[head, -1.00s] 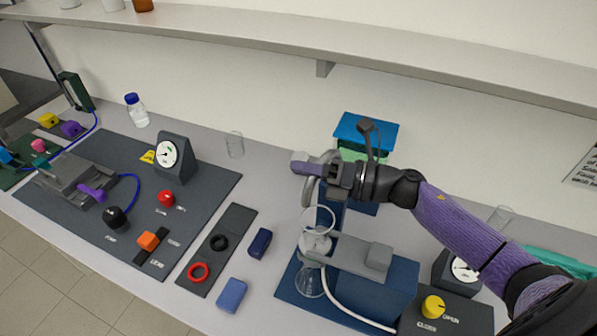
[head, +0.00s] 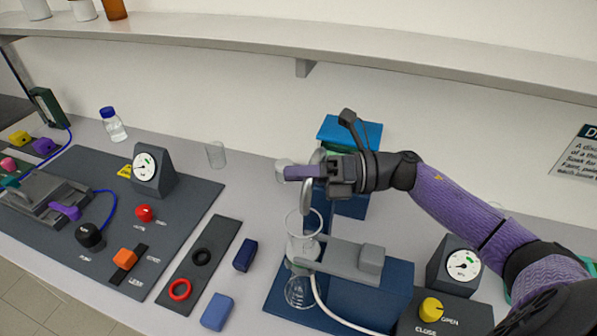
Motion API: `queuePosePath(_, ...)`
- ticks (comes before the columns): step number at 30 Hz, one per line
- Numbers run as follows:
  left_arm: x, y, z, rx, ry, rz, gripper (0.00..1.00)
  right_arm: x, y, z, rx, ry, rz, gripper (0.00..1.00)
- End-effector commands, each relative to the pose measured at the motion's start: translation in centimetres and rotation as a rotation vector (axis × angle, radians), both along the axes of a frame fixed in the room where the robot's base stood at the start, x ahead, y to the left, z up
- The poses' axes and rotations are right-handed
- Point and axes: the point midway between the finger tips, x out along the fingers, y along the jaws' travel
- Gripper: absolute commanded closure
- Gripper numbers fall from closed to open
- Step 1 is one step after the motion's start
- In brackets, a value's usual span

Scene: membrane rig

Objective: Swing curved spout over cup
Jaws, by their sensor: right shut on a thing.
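My right gripper (head: 301,173) reaches in from the right and is shut on the curved spout. The grey curved spout (head: 309,196) shows partly above and below the fingers; the rest is hidden behind them. Its lower part hangs down at the rim of the clear glass cup (head: 301,238), in line with it in this view. I cannot tell how well it is centred over the cup. The cup stands upright in the grey holder arm (head: 340,256) of the blue rig, above a small clear flask (head: 299,291). My left gripper is not in view.
A white tube (head: 326,306) runs from the rig. A gauge (head: 460,267) and a yellow knob (head: 431,309) are at the right. A blue box (head: 351,131) stands behind my gripper. Blue blocks (head: 217,312) lie left of the rig. A shelf (head: 400,60) runs above the bench.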

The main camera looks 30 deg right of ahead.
Motion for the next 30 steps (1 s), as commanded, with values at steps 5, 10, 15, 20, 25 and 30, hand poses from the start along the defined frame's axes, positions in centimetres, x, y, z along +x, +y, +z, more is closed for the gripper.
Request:
queuePosePath(5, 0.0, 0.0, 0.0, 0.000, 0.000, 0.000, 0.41, 0.1, -0.1, 0.3, 0.002, -0.008, -0.002, 0.46)
queuePosePath(10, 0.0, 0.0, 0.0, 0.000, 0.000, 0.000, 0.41, 0.1, 0.0, 0.2, 0.002, -0.004, -0.002, 0.39)
queuePosePath(15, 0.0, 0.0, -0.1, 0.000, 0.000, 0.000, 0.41, -0.1, -0.3, 0.1, 0.001, -0.003, -0.002, 0.39)
queuePosePath(20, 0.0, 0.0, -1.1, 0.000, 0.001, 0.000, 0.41, -1.2, -2.4, -0.3, -0.002, 0.000, -0.003, 0.39)
queuePosePath(25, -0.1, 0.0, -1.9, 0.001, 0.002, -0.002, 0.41, -2.9, -5.8, -0.2, -0.001, 0.001, -0.005, 0.39)
queuePosePath(30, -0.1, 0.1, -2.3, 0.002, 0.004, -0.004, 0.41, -4.2, -8.2, 0.0, 0.001, -0.003, -0.005, 0.39)
